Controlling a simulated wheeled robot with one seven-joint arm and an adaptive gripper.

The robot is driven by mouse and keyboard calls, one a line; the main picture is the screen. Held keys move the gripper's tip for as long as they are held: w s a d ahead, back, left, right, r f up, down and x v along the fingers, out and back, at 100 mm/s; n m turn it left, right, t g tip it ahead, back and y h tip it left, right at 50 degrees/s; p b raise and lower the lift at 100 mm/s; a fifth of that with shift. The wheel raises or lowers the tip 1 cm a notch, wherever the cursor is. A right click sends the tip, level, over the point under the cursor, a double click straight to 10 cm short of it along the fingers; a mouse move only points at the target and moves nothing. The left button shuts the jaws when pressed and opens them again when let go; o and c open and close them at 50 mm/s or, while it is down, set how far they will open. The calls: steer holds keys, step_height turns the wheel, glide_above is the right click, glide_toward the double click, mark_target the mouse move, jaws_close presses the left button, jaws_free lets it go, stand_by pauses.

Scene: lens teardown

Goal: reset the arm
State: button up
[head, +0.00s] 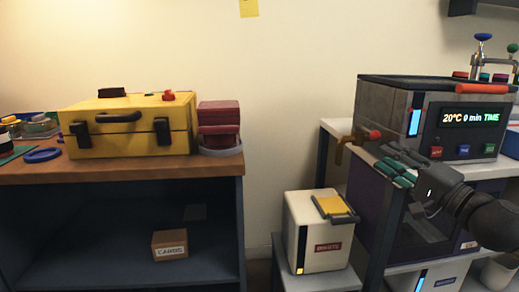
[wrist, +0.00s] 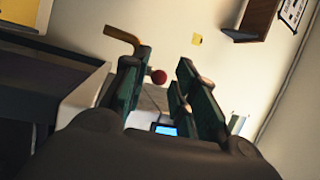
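My gripper (head: 393,165) shows in the head view at the right, in front of the grey machine with the lit display. My arm reaches in from the right edge. In the wrist view, the green-padded fingers of my gripper (wrist: 163,72) stand apart with a clear gap and nothing held between them. A red knob (wrist: 159,76) shows in that gap, seemingly beyond the fingers; I cannot tell how far. In the head view the red knob (head: 374,135) sits by a brass spout just left of the fingertips.
The grey machine (head: 385,105) stands on a white-topped bench. A white bin (head: 305,240) with a yellow top piece stands below and left. A yellow case (head: 130,135) and a dark red stack (head: 219,120) sit on the wooden table (head: 110,172). Bare wall lies between table and machine.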

steer(key=a+f+n+g, duration=0.1)
steer(key=a+f+g, duration=0.2)
steer(key=a+f, duration=0.45)
steer(key=a+f+n+g, duration=0.15)
steer(key=a+f, duration=0.25)
steer(key=f, duration=0.7)
steer(key=a+f+n+g, duration=0.1)
steer(key=a+f+g, duration=0.2)
steer(key=a+f, duration=0.45)
steer(key=s+a+f+n+g+h, duration=0.1)
steer(key=s+f+g, duration=0.3)
steer(key=f, duration=0.7)
steer(key=s+a+f+n+g+h, duration=0.1)
steer(key=s+f, duration=0.5)
steer(key=f, duration=0.4)
steer(key=s+d+f+n+g+h+p, duration=0.1)
steer(key=s+d+f+n+g+h, duration=0.3)
steer(key=s+f, duration=0.65)
steer(key=s+d+f+n+g+h, duration=0.1)
steer(key=s+d+f+g+h, duration=0.15)
steer(key=s+d+f, duration=0.65)
step_height(320, 180, up, 38)
steer(key=s+a+t+p, duration=0.1)
steer(key=s+p, duration=0.2)
steer(key=p, duration=3.5)
steer(key=shift+a+f, duration=0.25)
steer(key=shift+a, duration=0.05)
